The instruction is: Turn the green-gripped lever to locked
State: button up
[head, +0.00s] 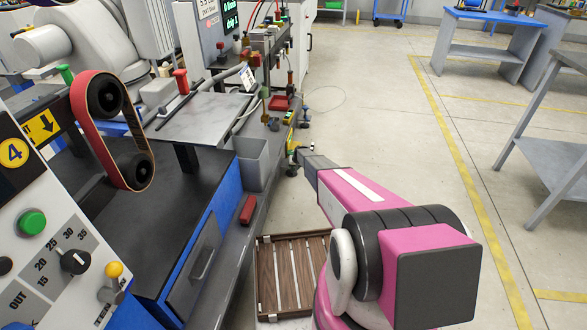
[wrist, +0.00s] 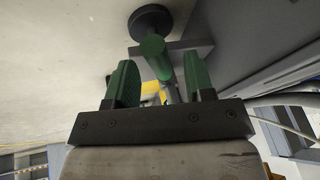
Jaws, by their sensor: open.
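The lever's green grip (wrist: 155,58) is a short cylinder on a grey shaft in the wrist view. It shows in the gap between the fingers of my gripper (wrist: 160,63), nearer the middle than either finger. My gripper is open, with a green finger on each side, and I see no clear contact with the grip. The lower shaft is partly hidden by the gripper's dark crossbar. In the head view my pink arm reaches toward the low front end of the bench, and the gripper and lever there are too small to tell apart.
A dark round foot (wrist: 150,21) and a grey plate lie beyond the grip. In the head view, the bench (head: 140,200) runs along the left, with a red block (head: 248,210) on its ledge. A wooden crate (head: 267,285) sits below.

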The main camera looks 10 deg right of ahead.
jog(key=v, duration=1)
jog(key=shift+s, duration=0.1)
